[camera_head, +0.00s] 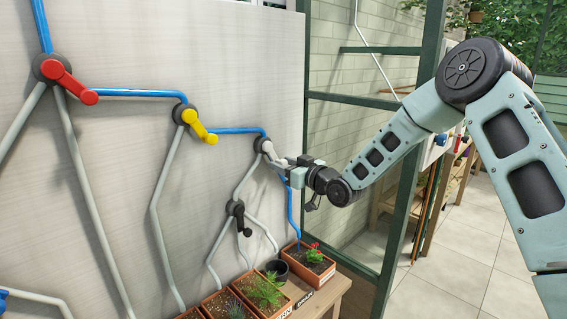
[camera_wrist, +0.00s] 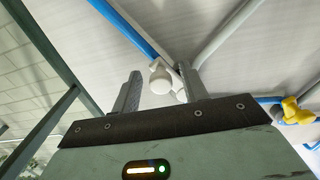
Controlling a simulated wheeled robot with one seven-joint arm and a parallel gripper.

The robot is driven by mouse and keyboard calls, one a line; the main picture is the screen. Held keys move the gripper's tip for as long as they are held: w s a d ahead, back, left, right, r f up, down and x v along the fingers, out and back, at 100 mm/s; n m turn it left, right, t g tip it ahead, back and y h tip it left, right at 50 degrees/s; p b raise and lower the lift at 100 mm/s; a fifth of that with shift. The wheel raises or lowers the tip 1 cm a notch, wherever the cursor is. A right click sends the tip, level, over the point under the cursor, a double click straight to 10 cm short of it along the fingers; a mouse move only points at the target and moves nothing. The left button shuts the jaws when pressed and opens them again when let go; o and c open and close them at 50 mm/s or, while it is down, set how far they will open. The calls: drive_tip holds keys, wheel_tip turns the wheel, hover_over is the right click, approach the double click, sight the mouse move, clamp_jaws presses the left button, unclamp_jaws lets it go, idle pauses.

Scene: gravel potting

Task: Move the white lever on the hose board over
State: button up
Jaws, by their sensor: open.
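The white lever (camera_head: 269,150) sits on a dark round hub on the hose board (camera_head: 120,190), at the right end of the row of levers. In the wrist view the white lever (camera_wrist: 160,82) shows its rounded end between my two open fingers. My gripper (camera_head: 285,163) is open at the lever, its fingers pointing at the board. In the wrist view my gripper (camera_wrist: 160,95) has one finger on each side of the lever. I cannot tell whether either finger touches it.
A red lever (camera_head: 70,80), a yellow lever (camera_head: 198,126) and a black lever (camera_head: 240,218) are on the same board. Blue and grey hoses run between them. Planter boxes (camera_head: 262,290) stand on a bench below. A green frame post (camera_head: 412,150) stands right of the board.

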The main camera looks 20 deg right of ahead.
drive_tip(key=shift+w+a, duration=0.15)
drive_tip(key=shift+w, duration=0.1)
